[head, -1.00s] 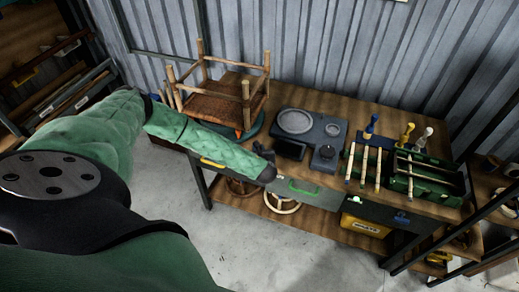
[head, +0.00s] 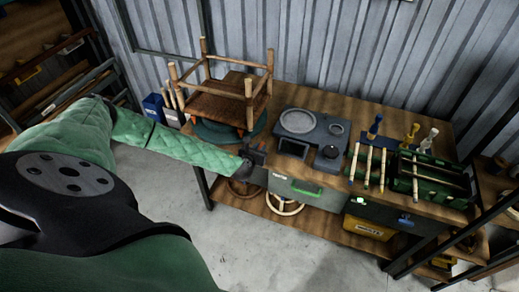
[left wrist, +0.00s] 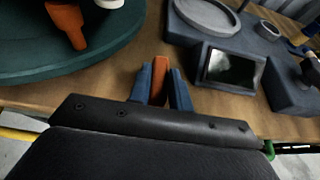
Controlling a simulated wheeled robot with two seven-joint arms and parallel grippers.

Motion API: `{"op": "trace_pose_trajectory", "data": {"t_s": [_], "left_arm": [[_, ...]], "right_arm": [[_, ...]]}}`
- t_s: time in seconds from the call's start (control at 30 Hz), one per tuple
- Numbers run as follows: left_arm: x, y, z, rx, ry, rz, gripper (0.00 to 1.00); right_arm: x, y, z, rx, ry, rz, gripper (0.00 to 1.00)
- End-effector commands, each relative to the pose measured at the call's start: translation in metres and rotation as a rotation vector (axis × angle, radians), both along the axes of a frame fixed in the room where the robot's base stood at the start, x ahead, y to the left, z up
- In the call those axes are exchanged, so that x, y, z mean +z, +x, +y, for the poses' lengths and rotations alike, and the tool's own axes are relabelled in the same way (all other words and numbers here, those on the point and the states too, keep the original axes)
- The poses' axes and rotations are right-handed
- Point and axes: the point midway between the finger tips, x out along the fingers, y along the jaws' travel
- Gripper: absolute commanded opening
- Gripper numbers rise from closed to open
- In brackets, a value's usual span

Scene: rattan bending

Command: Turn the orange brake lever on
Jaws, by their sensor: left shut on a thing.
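The orange brake lever (left wrist: 160,78) stands up between the two blue fingers of my left gripper in the left wrist view. The fingers are shut on it, one on each side, and hide its lower part. In the head view my left gripper (head: 256,153) is at the front edge of the workbench, to the right of the dark green turntable (head: 215,133). The lever is too small and covered there to make out clearly. The turntable also shows in the left wrist view (left wrist: 110,45). My right gripper is not in view.
A wooden chair frame with a woven seat (head: 222,98) stands on the turntable. A grey machine with a dark screen (head: 312,128) sits to the right of my gripper. Further right are clamps and a green rack (head: 430,177). Bare wood (left wrist: 150,50) lies between turntable and machine.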

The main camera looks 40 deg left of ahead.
Motion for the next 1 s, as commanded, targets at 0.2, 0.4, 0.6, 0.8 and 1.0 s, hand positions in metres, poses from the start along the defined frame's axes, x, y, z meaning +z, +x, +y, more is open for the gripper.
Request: {"op": "trace_pose_trajectory", "data": {"t_s": [0.2,0.4,0.6,0.8,1.0], "left_arm": [[0.0,0.0,0.001,0.0,0.001,0.0,0.0],[0.0,0.0,0.001,0.001,0.001,0.0,0.36],[0.0,0.0,0.0,0.0,0.0,0.0,0.42],[0.0,-0.004,0.0,0.0,0.0,0.001,0.42],[0.005,-0.026,-0.004,0.0,0.0,0.002,0.42]], "right_arm": [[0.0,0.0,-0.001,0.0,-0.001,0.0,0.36],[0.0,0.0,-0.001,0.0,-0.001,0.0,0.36],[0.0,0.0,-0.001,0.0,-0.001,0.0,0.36],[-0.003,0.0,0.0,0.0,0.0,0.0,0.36],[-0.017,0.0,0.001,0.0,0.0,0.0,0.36]]}}
